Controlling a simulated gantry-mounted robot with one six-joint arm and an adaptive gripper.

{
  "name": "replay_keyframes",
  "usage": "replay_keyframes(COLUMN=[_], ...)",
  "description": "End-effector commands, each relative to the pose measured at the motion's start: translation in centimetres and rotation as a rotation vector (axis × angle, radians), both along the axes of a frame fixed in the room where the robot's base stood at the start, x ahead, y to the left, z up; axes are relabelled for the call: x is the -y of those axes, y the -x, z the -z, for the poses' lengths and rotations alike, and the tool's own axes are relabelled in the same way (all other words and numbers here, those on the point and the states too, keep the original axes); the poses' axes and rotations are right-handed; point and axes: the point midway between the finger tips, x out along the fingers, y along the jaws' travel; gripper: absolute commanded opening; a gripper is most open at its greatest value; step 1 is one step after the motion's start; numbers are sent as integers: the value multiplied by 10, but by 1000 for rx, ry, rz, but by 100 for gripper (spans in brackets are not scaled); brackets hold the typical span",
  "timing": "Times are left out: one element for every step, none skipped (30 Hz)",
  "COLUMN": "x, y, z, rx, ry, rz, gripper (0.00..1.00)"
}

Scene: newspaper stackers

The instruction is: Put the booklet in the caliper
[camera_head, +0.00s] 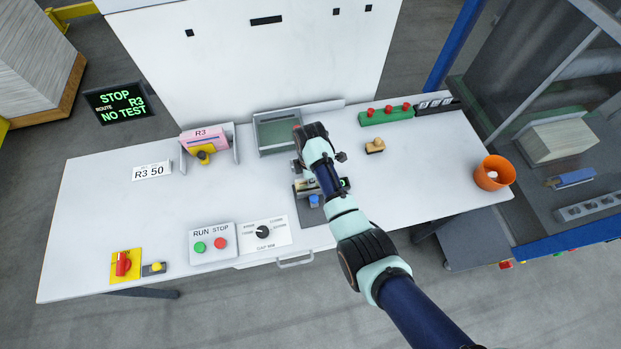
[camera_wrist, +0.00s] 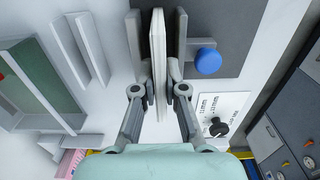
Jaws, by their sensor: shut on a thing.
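My gripper (camera_wrist: 159,92) is shut on the booklet (camera_wrist: 158,50), a thin white block held upright on edge between the two fingers. The caliper shows in the wrist view as two grey upright jaws (camera_wrist: 181,38) with a round blue knob (camera_wrist: 207,61) at the right, over a dark mat. The booklet's far part lies between the two jaws as seen from the wrist; I cannot tell how deep it sits or whether it touches them. In the head view the caliper's blue knob (camera_head: 314,201) shows below my wrist, which hides the booklet and fingers.
A green-floored tray (camera_head: 279,133) stands behind. A pink R3 stack (camera_head: 205,139) in a holder is at left. A RUN/STOP box (camera_head: 212,243) and dial plate (camera_head: 264,234) are in front. A wooden stamp (camera_head: 375,146) and orange cup (camera_head: 493,173) are at right.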

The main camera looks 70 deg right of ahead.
Motion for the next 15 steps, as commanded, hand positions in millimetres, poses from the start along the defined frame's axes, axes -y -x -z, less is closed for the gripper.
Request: replay_keyframes(x=[0,0,0,0,0,0,0,0,0,0,0,0,0,0,0], y=[0,0,0,0,0,0,0,0,0,0,0,0,0,0,0], z=[3,2,2,2,2,2,2,2,2,2,2,2,2,1,-1], rx=[0,0,0,0,0,0,0,0,-1,-1,-1,-1,-1,0,0], ry=[0,0,0,0,0,0,0,0,-1,-1,-1,-1,-1,0,0], rz=[0,0,0,0,0,0,0,0,0,0,0,0,0,0,0], gripper=[0,14,21,26,31,36,36,36,36,36,36,36,36,36,36])
